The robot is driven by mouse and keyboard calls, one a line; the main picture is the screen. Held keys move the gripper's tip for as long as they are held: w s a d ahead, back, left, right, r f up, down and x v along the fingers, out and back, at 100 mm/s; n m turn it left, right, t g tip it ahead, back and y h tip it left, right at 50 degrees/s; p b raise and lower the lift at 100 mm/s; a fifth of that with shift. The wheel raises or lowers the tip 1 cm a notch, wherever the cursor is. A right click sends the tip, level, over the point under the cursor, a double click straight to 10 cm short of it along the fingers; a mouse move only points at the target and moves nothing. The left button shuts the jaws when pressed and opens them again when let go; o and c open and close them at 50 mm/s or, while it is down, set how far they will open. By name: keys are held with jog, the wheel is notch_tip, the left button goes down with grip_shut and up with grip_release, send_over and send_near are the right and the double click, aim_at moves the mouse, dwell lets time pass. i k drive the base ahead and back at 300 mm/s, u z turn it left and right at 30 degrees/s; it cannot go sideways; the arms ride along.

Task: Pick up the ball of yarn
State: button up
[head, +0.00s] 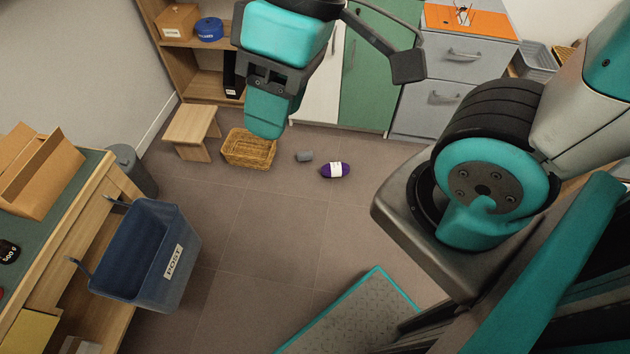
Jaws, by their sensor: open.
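A purple ball of yarn (335,170) with a white label band lies on the floor tiles, in front of the cabinets. My gripper (337,92) is at the top middle of the head view, its two fingers spread wide apart. Nothing shows between the fingers. In the picture the yarn lies below the gripper and apart from it; the exact gap in depth cannot be told.
Cabinets (370,70) stand behind. A blue post bin (145,250) hangs at the left desk. The middle floor is clear.

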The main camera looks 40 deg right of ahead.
aim_at(333, 169)
jog(key=u, duration=0.25)
jog(key=i, duration=0.7)
jog(key=z, duration=0.65)
jog(key=i, duration=0.7)
jog(key=z, duration=0.7)
